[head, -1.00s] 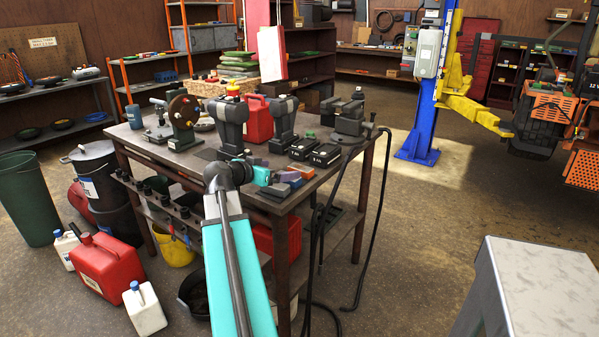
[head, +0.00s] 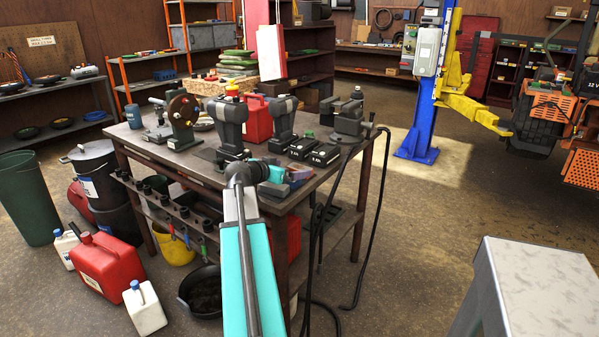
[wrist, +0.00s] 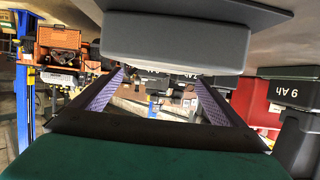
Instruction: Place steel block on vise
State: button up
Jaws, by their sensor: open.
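My gripper (head: 298,179) is low over the front right part of the workbench, with its teal body beside it. In the wrist view its two purple-padded fingers (wrist: 160,92) stand apart with nothing held between them. The dark grey vise (head: 349,124) stands at the bench's right back corner, beyond my gripper, with a gap between its jaws. I cannot single out the steel block for sure. A large dark grey block-like shape (wrist: 175,42) fills the top of the inverted wrist view, close to the fingers. My gripper hides part of the bench around it in the head view.
Two black batteries (head: 322,155) lie between my gripper and the vise. Dark upright tools (head: 232,125) and a grinder (head: 182,120) stand on the left. A red can (head: 257,120) is behind them.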

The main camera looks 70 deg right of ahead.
aim_at(298, 168)
jog(key=shift+p+x, duration=0.65)
jog(key=shift+x, duration=1.9)
jog(key=shift+f, duration=0.15)
jog(key=c, duration=1.6)
jog(key=shift+r+b, duration=0.4)
jog(key=shift+r, duration=1.35)
jog(key=s+a+r+b, duration=0.1)
jog(key=s+a+b, duration=0.2)
jog(key=s+a, duration=0.6)
jog(key=shift+a+b, duration=0.35)
jog(key=shift+a, duration=0.45)
jog(key=shift+a+b, duration=0.1)
jog(key=shift+b, duration=0.25)
